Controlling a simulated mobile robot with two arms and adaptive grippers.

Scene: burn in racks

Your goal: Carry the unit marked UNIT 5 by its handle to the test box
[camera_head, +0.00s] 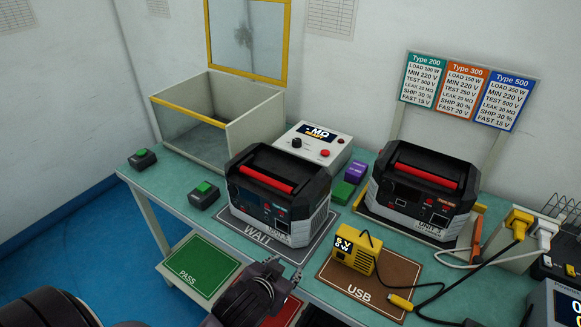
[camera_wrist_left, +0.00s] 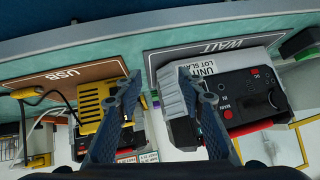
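A black and grey unit with a red handle (camera_head: 267,175) stands on the WAIT mat (camera_head: 262,240). Its label is too small to read in the head view; in the wrist view a finger covers part of this unit's label (camera_wrist_left: 205,68). The test box (camera_head: 205,140) has a yellow-framed lid raised at the back and looks empty. My left gripper (camera_head: 283,277) is open and empty in front of the WAIT mat; its fingers (camera_wrist_left: 160,95) are spread in the wrist view. My right gripper is not in view.
A yellow meter (camera_head: 355,250) with cables sits on the USB mat (camera_head: 372,288). Button boxes (camera_head: 204,195) stand left of the WAIT unit. A control box (camera_head: 318,143) stands behind it. The green PASS mat (camera_head: 197,268) lies lower, front left. Plugs and cables (camera_head: 520,228) crowd the right.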

